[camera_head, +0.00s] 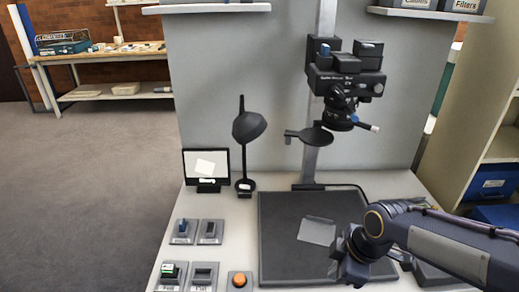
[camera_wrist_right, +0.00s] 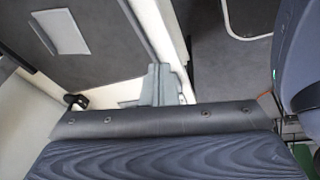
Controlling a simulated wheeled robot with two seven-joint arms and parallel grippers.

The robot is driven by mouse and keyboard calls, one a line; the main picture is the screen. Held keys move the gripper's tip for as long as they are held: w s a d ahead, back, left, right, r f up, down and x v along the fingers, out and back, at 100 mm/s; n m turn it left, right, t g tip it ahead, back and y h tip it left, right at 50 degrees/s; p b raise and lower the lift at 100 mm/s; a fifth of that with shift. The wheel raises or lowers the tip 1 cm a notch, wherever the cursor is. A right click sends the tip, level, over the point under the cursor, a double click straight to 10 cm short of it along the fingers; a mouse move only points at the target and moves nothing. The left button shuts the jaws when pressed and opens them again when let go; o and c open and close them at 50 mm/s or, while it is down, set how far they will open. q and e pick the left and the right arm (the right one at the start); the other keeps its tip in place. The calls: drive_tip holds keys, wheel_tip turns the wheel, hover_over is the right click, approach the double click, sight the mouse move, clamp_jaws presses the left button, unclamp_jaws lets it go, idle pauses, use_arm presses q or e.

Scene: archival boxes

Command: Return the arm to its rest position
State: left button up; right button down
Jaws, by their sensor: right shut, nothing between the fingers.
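My right arm comes in from the right in the head view, bent at a dark joint over the right part of the dark mat (camera_head: 280,262). My right gripper (camera_head: 352,272) hangs below that joint, shut and empty; its fingertips are hard to make out. A pale grey sheet (camera_head: 317,231) lies flat on the mat, left of the gripper and apart from it. The wrist view also shows the sheet (camera_wrist_right: 62,32) on the mat (camera_wrist_right: 95,68), at the upper left. My left arm and gripper are not in view.
A camera (camera_head: 345,80) on a column stands above the mat. A black lamp (camera_head: 248,126) and a small screen (camera_head: 206,164) stand at the back left. Shelves with a blue box (camera_head: 492,183) are at right.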

drive_tip(key=s+d+r+m+t+y, duration=0.1)
drive_tip(key=s+r+m+t, duration=0.2)
drive_tip(key=s+m, duration=1.1)
wheel_tip(320, 180, up, 15)
drive_tip(key=w+m+p, duration=0.1)
drive_tip(key=p, duration=1.3)
drive_tip(key=shift+m+p, duration=0.3)
drive_tip(key=shift+p, duration=0.05)
drive_tip(key=shift+f, duration=0.15)
drive_tip(key=c, duration=2.1)
unclamp_jaws()
drive_tip(key=shift+c, duration=0.2)
